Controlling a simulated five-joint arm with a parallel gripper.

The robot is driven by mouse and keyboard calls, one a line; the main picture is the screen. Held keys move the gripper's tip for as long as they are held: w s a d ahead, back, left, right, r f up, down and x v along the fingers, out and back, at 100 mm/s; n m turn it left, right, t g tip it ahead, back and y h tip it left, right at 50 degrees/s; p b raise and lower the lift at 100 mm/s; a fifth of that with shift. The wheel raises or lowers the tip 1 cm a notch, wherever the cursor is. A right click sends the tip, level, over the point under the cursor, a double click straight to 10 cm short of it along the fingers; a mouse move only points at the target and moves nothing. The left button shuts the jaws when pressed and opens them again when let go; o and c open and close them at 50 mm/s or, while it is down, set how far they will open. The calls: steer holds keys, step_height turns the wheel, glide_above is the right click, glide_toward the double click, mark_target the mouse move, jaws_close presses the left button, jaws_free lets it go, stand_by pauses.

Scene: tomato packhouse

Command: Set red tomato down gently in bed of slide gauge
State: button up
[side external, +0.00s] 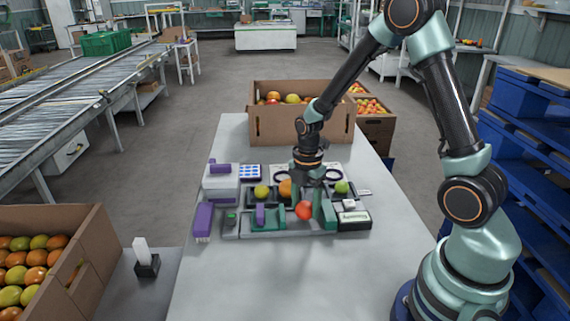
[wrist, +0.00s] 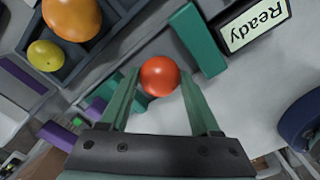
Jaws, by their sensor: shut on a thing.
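The red tomato (side external: 304,210) is between the fingers of my gripper (side external: 309,200), over the right part of the slide gauge. In the wrist view the tomato (wrist: 160,75) sits at the tips of my gripper (wrist: 161,84), shut on it. The slide gauge (side external: 268,224) has a grey base, green jaw blocks and a purple part. One green block (wrist: 198,40) stands beside the tomato in the wrist view. The gauge's display (wrist: 254,23) reads "Ready". The fingers hide part of the bed, and I cannot tell whether the tomato touches it.
A cardboard box of tomatoes (side external: 270,128) stands at the back. The table front (side external: 280,285) is clear.

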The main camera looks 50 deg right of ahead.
steer(key=shift+f, duration=0.6)
steer(key=o, duration=1)
steer(key=shift+c, duration=0.2)
steer(key=c, duration=0.3)
steer(key=shift+r, duration=3.55)
steer(key=s+a+r+m+t, duration=0.2)
steer(key=r+m, duration=0.3)
steer(key=m, duration=0.1)
steer(key=s+a+r+m+t, duration=0.1)
steer(key=s+a+r+m, duration=0.1)
steer(key=r+m, duration=0.3)
steer(key=s+a+r+m+t, duration=0.2)
steer(key=s+a+r+m, duration=0.1)
steer(key=m, duration=0.4)
steer(key=shift+s+r+t, duration=0.15)
steer(key=shift+s+r, duration=0.2)
steer(key=shift+r, duration=0.3)
steer(key=shift+s+r+t, duration=0.15)
steer(key=shift+s+r, duration=0.15)
steer(key=shift+r, duration=0.35)
